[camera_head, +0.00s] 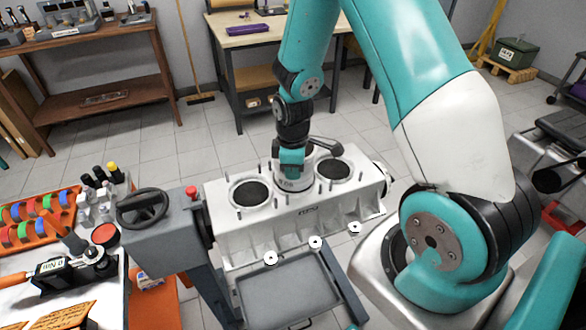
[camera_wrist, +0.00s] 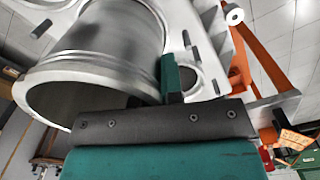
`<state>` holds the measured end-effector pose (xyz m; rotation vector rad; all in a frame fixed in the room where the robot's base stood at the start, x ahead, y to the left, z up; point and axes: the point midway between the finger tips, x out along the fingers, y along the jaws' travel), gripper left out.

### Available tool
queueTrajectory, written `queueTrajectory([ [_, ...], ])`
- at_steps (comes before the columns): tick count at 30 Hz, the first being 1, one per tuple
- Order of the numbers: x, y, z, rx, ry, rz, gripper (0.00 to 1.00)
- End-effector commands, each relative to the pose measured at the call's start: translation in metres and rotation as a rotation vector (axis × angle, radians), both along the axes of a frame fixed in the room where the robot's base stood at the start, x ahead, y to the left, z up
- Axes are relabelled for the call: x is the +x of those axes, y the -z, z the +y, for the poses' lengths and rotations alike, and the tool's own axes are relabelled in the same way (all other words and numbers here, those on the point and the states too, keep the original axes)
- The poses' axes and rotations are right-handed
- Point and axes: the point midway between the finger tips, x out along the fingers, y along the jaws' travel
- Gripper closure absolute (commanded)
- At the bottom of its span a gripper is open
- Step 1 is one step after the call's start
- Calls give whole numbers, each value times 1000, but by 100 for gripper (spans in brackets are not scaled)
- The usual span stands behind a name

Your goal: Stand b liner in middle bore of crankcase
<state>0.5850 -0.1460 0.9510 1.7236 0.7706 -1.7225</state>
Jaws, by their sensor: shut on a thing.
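The crankcase (camera_head: 325,231) is a pale block on a stand, with its bores opening upward. The b liner (camera_head: 294,185) is a light grey flanged cylinder over the middle bore. My gripper (camera_head: 291,163) reaches down from above and is shut on the liner's rim. In the wrist view the liner (camera_wrist: 105,45) fills the upper left, its flange toward the camera, with a stretch of its outer wall in view. My gripper's teal finger (camera_wrist: 172,80) is against the flange edge. The liner hides the middle bore, and how deep its far end sits cannot be told.
The left bore (camera_head: 250,194) and right bore (camera_head: 335,170) look dark inside, with studs around them on the deck. A handwheel (camera_head: 142,208) stands left of the block. A grey tray (camera_head: 290,292) lies in front. A cart with coloured rings (camera_head: 38,207) stands far left.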

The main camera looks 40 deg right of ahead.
Motion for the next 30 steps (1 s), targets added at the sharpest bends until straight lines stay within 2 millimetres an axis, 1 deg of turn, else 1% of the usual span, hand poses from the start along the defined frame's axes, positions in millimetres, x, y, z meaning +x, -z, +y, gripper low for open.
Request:
queueTrajectory([
  [30,0,15,0,-1,0,-1,100],
])
